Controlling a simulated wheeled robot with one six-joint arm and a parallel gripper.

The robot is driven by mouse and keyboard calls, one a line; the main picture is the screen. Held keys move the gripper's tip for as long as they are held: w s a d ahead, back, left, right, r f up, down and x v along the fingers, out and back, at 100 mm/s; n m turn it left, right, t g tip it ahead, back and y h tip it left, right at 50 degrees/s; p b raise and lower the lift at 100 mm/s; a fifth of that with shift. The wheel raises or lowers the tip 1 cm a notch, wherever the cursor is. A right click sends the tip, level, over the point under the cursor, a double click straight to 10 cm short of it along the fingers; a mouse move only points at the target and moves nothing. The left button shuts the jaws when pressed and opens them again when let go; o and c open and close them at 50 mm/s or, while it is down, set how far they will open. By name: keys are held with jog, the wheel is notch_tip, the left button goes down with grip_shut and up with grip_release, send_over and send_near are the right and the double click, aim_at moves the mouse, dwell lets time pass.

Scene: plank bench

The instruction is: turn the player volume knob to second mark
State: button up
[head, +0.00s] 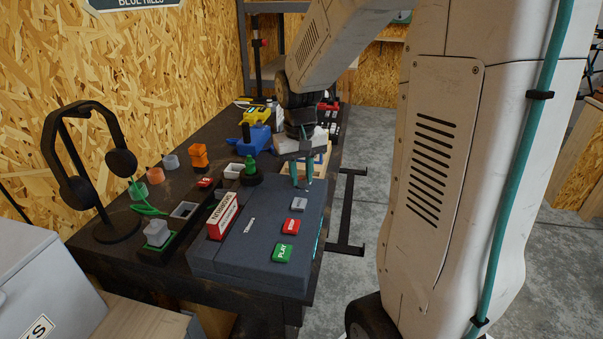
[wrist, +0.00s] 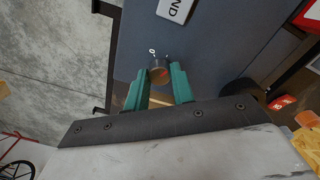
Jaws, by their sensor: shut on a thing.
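A pale mark shows just beyond the knob; the other marks are too small or hidden to tell. My gripper (head: 302,183) has its teal fingers shut on the knob, one each side. In the head view the fingers hide the knob.
A red-and-white labelled block (head: 224,217) stands on the player's left part. The floor right of the bench is open.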

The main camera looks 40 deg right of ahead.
aim_at(301, 177)
jog(key=m, duration=0.3)
jog(key=shift+w+d+r+m, duration=0.1)
jog(key=shift+m, duration=2.2)
jog(key=o, duration=1)
notch_tip(301, 177, up, 8)
jog(key=shift+f, duration=0.1)
